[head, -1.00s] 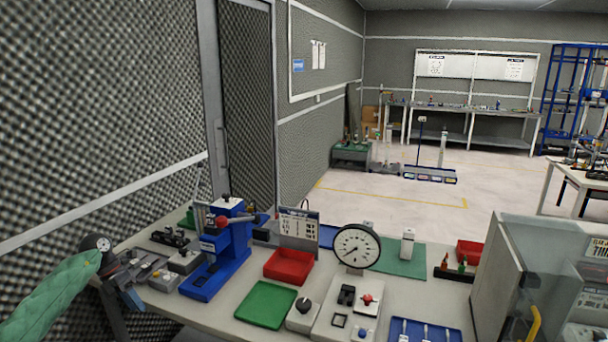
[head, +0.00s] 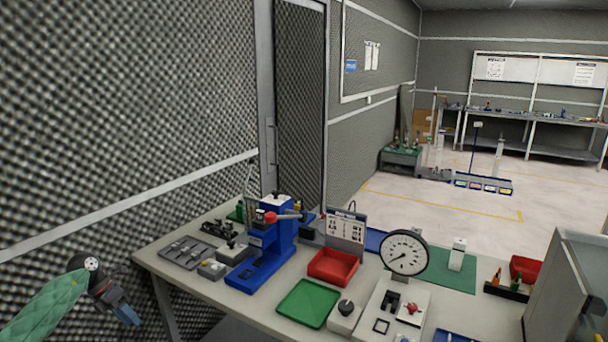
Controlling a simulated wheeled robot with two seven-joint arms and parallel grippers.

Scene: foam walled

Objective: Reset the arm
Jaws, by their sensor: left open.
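My left arm in its green sleeve comes in from the lower left of the head view. My left gripper (head: 127,314) is at its end, dark with blue fingers pointing down and to the right. It is open, and I see nothing between its fingers. It is in front of the foam wall, left of the workbench (head: 215,299) and apart from the things on it. My right gripper is not in view.
The bench carries a blue press (head: 266,251), a green tray (head: 308,303), a red bin (head: 333,266), a dial gauge (head: 404,253) and small parts at its left end. A clear-panelled enclosure (head: 568,285) stands at the right. Open floor (head: 440,205) lies beyond.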

